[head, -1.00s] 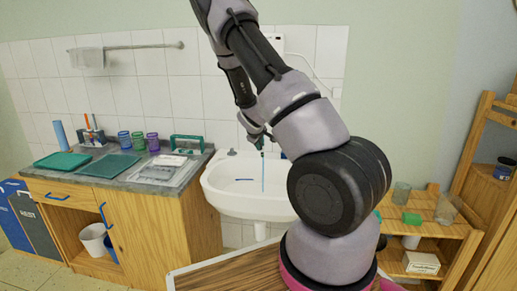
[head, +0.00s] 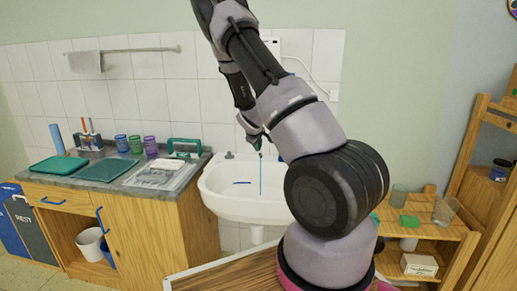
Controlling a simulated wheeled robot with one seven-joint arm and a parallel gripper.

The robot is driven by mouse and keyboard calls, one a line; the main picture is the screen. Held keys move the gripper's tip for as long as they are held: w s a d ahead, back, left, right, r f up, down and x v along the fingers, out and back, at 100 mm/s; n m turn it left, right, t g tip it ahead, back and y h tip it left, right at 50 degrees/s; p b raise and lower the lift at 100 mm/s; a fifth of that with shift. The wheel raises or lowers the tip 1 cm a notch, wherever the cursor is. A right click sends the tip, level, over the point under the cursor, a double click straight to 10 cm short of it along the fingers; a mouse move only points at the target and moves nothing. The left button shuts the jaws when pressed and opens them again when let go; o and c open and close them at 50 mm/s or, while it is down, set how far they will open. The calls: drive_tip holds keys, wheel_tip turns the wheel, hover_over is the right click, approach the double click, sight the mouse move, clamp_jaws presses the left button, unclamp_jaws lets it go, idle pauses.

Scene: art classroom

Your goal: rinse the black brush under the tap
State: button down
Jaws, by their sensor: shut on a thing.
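The white sink (head: 235,208) is on the tiled wall, in the middle of the head view. A small grey tap fitting (head: 229,155) shows at its back rim. My gripper (head: 259,145) is above the basin, small and partly hidden by my arm. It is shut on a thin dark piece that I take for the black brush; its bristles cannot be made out. A thin upright blue line (head: 261,176) runs from just below the gripper into the basin; I cannot tell whether it is water. A short dark blue stick (head: 242,183) shows at the basin's back.
A grey counter (head: 103,186) left of the sink holds green trays (head: 58,165), several cups (head: 135,144) and a green-framed rack (head: 184,147). A wooden shelf (head: 450,235) stands at right. A wooden tabletop (head: 225,278) is in the foreground.

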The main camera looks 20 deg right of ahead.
drive_tip(key=shift+s+d, duration=0.2)
drive_tip(key=shift+d, duration=0.05)
drive_tip(key=shift+w+a, duration=0.2)
drive_tip(key=shift+a, duration=0.05)
idle(0.4)
drive_tip(key=shift+s+d, duration=0.2)
drive_tip(key=shift+d, duration=0.05)
idle(0.3)
drive_tip(key=shift+w+a, duration=0.2)
drive_tip(key=shift+a, duration=0.05)
drive_tip(key=shift+s, duration=0.1)
idle(0.4)
drive_tip(key=s+a, duration=0.4)
drive_tip(key=s, duration=0.1)
drive_tip(key=shift+s, duration=0.35)
idle(1.2)
